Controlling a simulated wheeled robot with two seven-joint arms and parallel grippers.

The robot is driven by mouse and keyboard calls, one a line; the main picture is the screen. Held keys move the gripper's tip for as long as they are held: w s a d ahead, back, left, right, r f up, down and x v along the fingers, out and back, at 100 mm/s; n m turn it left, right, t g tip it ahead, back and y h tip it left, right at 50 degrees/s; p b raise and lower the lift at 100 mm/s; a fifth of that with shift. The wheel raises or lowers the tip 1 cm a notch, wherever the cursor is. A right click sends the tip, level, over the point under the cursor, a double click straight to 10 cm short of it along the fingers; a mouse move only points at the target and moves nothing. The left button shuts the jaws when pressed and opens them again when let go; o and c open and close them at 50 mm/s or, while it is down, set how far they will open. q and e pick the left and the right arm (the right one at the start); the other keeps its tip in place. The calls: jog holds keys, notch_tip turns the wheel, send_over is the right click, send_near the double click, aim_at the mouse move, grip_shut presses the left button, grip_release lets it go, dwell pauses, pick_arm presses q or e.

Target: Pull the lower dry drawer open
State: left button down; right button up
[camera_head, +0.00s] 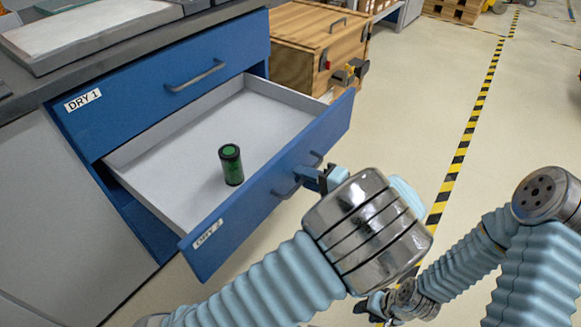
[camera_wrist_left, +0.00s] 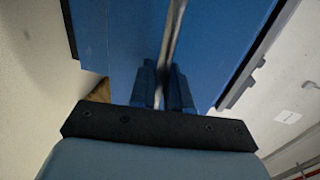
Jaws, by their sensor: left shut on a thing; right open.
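The lower drawer (camera_head: 262,214), labelled DRY 2, stands pulled out of the blue cabinet in the head view. Its grey inside shows, and a dark green cylinder (camera_head: 231,165) stands upright in it. My left gripper (camera_head: 308,176) is at the drawer's front and shut on its bar handle (camera_head: 284,192). In the left wrist view the fingers (camera_wrist_left: 162,88) close around the handle bar (camera_wrist_left: 173,40) against the blue front. My right gripper (camera_head: 368,306) is low at the bottom of the head view, away from the drawer, open; its fingers are small there.
The upper drawer (camera_head: 150,92), labelled DRY 1, is closed above. A wooden crate (camera_head: 300,45) with dark fittings stands behind the open drawer. A black and yellow floor stripe (camera_head: 465,140) runs along the right. The floor between is clear.

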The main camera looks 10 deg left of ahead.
pick_arm(q)
jog(key=shift+s+d, duration=0.25)
jog(key=shift+d, duration=0.3)
jog(key=c, duration=1.3)
grip_release()
jog(key=shift+o, duration=0.2)
